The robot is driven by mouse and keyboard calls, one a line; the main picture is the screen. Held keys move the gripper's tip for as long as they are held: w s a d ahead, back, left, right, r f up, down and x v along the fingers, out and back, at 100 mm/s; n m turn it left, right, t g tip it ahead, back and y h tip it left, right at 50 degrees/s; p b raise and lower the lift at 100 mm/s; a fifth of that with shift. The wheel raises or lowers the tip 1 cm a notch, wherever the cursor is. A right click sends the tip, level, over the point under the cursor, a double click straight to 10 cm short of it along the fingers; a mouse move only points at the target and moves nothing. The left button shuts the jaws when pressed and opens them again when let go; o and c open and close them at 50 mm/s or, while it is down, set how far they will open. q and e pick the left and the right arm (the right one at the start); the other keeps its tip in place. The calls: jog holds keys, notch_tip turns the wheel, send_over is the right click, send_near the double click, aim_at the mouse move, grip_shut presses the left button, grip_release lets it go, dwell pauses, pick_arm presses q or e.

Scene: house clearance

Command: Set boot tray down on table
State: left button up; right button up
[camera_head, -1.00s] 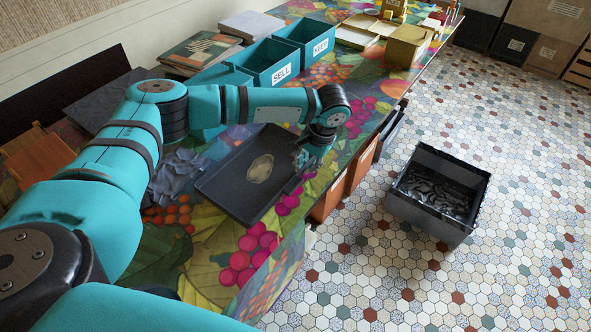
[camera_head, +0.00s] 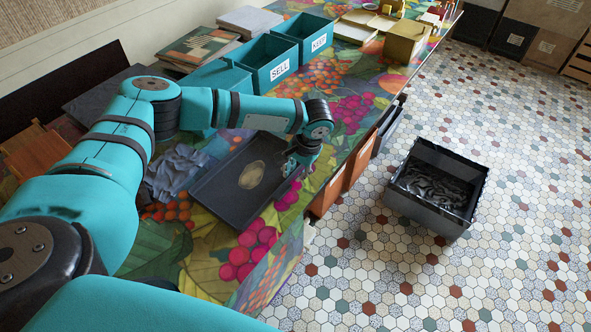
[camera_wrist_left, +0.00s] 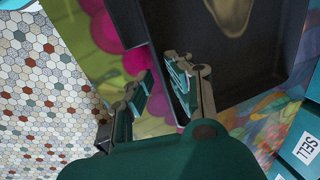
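The boot tray (camera_head: 229,201) is dark and shallow, with a tan oval emblem in its middle. It appears to lie flat on the table (camera_head: 205,262), which has a bright fruit-and-leaf pattern. My left gripper (camera_head: 296,167) is at the tray's right edge. In the left wrist view my left gripper (camera_wrist_left: 162,88) has its fingers apart, one over the tray (camera_wrist_left: 262,55) and one outside its rim, with patterned table showing between finger and rim. My right gripper is not in view.
Crumpled grey cloth (camera_head: 176,172) lies left of the tray. Teal bins marked SELL (camera_head: 281,72) and KEEP (camera_head: 319,44) stand behind it. A dark crate (camera_head: 428,213) sits on the tiled floor at the right. Patterned tabletop is bare in front of the tray.

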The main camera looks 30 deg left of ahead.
pick_arm(q)
jog(key=shift+o, duration=0.7)
jog(key=shift+r, duration=0.1)
jog(key=v, duration=1.2)
